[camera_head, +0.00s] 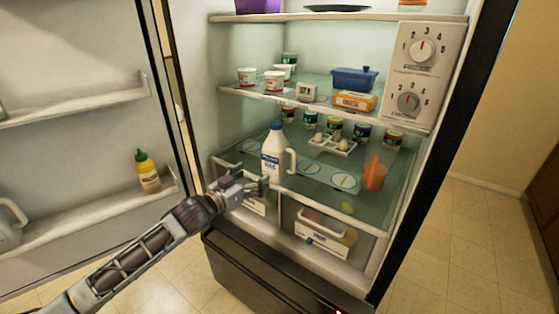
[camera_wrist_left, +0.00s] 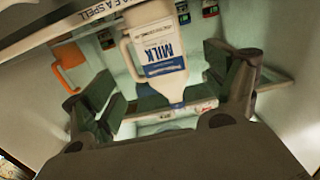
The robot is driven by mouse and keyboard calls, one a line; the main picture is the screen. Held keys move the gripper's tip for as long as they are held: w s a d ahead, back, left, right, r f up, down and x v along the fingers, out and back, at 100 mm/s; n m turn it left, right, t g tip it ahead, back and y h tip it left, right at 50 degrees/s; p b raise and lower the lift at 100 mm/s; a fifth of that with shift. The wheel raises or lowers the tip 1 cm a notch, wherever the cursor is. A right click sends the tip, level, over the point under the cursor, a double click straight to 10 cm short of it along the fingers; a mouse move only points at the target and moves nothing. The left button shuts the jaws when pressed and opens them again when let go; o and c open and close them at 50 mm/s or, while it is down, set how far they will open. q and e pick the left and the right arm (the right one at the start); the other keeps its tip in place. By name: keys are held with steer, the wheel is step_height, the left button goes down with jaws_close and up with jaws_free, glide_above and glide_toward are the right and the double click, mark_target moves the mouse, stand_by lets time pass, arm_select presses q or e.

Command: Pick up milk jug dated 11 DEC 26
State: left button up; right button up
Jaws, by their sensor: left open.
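A white milk jug (camera_head: 272,155) with a dark blue cap and a blue MILK label stands upright on the lower glass shelf of the open fridge. Its date is too small to read. In the left wrist view the jug (camera_wrist_left: 160,55) appears upside down, ahead of and between the open fingers. My left gripper (camera_head: 258,184) is open and empty, just in front of the jug's lower part and slightly left. Its fingers also show in the left wrist view (camera_wrist_left: 168,95), and I see no contact with the jug. Another white jug (camera_head: 10,224) is partly visible in the door. My right gripper is not in view.
An egg tray (camera_head: 334,145) and several small jars (camera_head: 334,126) stand behind. A yellow bottle (camera_head: 147,171) is in the door. Clear drawers (camera_head: 322,231) lie below the shelf.

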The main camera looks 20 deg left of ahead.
mark_target(270, 164)
arm_select(q)
steer(key=shift+s+r, duration=0.15)
steer(key=shift+w, duration=0.3)
steer(key=shift+x, duration=4)
steer(key=shift+d, duration=0.1)
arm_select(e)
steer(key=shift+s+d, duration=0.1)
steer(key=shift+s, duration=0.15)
arm_select(q)
steer(key=shift+w, duration=0.15)
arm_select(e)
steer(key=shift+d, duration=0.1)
arm_select(q)
steer(key=shift+w+d+r, duration=0.15)
steer(key=shift+w+d, duration=0.05)
steer(key=shift+w, duration=0.5)
steer(key=shift+w+d+r, duration=0.2)
steer(key=shift+w, duration=0.5)
steer(key=shift+x, duration=0.85)
steer(key=shift+w+f, duration=0.1)
steer(key=shift+w, duration=0.1)
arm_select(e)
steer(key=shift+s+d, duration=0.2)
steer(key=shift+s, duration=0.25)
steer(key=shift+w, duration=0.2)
